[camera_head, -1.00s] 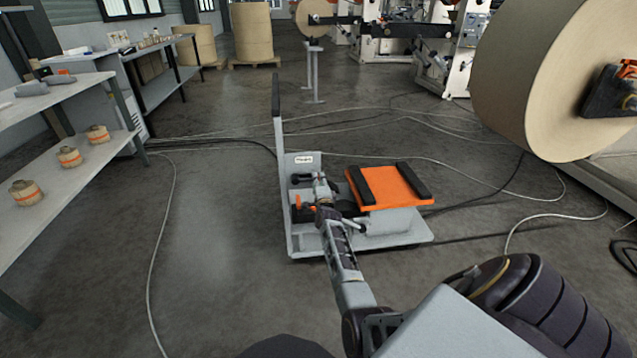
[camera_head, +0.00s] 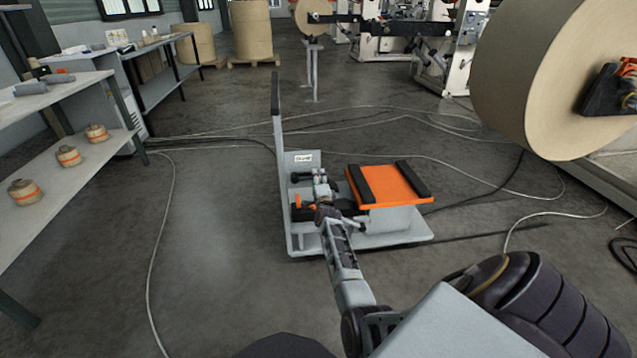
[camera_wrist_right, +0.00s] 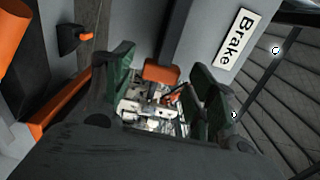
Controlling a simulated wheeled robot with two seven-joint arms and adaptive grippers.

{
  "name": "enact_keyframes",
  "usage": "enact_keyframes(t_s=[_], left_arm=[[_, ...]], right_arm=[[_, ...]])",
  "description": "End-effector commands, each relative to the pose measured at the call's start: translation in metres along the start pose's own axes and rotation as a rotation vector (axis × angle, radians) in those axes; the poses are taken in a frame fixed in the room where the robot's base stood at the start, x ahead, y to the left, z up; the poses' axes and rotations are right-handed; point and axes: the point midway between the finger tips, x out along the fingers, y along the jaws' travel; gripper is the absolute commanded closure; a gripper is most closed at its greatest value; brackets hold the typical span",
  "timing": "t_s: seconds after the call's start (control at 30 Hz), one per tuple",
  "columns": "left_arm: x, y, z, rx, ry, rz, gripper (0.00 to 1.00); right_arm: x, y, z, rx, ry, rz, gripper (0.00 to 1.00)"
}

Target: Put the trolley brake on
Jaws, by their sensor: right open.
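The trolley (camera_head: 416,234) stands on the floor in the middle of the head view, with a grey base and a tall upright on its left. A white label (camera_head: 303,158) is on its upright panel; in the right wrist view the label reads "Brake" (camera_wrist_right: 238,40). My right gripper (camera_head: 319,180) reaches over the trolley beside this panel. In the wrist view its green-padded fingers (camera_wrist_right: 165,85) are apart. An orange block (camera_wrist_right: 162,73) shows between and beyond them; I cannot tell whether they touch it. A black knob (camera_wrist_right: 69,39) is at upper left. My left gripper is not in view.
An orange platform with black bars (camera_head: 386,186) sits on the trolley, right of my right gripper. Cables (camera_head: 168,215) cross the floor. A shelf with small rolls (camera_head: 69,157) is at left, and a large paper roll (camera_head: 520,75) at right. The floor left of the trolley is mostly clear.

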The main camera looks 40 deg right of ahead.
Motion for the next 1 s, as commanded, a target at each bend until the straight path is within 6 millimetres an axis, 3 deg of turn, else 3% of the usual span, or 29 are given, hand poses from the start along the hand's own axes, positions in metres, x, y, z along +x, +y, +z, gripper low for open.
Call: enact_keyframes(t_s=[0.27,0.8,1.0], left_arm=[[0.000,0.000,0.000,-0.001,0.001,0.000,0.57],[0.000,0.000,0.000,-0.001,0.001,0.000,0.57],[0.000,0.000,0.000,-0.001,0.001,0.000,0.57]], right_arm=[[0.000,-0.019,0.001,0.001,0.000,-0.002,0.43],[0.000,-0.087,0.000,0.002,0.003,-0.005,0.43],[0.000,-0.098,0.000,0.001,0.003,-0.003,0.43]])
